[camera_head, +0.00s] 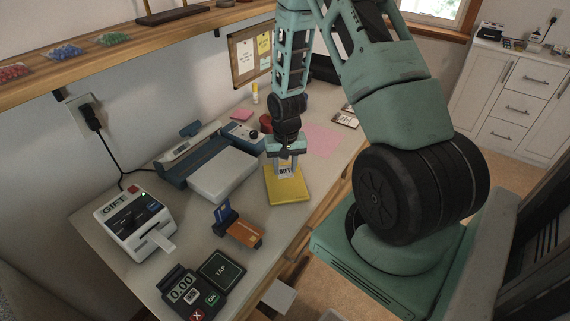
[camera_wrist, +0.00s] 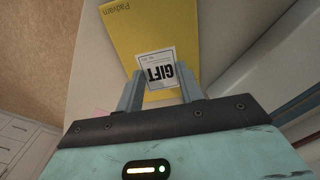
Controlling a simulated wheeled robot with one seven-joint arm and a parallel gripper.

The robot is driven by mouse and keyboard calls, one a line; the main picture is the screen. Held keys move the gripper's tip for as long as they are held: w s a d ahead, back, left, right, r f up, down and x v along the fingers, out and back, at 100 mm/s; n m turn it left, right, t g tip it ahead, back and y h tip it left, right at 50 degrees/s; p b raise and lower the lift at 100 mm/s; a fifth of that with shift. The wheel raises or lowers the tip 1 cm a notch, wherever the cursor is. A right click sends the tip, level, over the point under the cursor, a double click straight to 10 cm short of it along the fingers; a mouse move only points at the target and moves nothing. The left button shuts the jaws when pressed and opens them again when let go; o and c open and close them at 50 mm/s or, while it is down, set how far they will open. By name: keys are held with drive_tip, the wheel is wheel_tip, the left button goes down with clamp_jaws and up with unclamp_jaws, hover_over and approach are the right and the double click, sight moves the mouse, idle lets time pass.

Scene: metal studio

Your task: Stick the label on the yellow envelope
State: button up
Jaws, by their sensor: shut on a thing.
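The yellow envelope (camera_head: 287,191) lies on the worktop in the head view, in front of the wall board. It fills the upper middle of the wrist view (camera_wrist: 150,30), with printed text near its far corner. My gripper (camera_head: 285,165) points down over the envelope's back part. It is shut on the white label (camera_wrist: 156,67), which carries the word GIFT and shows between the two fingers. In the head view the label (camera_head: 286,171) stands out against the yellow. I cannot tell whether the label touches the envelope.
A label printer (camera_head: 134,221) marked GIFT stands at the left with a white strip at its front. A pink sheet (camera_head: 322,141) lies behind the envelope.

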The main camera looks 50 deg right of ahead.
sight(285, 170)
drive_tip(key=shift+f+b, duration=1.05)
drive_tip(key=shift+f, duration=0.7)
idle(0.3)
drive_tip(key=o, duration=1)
drive_tip(key=shift+r, duration=0.15)
wheel_tip(285, 170, up, 17)
drive_tip(key=shift+b, duration=0.3)
drive_tip(key=shift+c, duration=0.2)
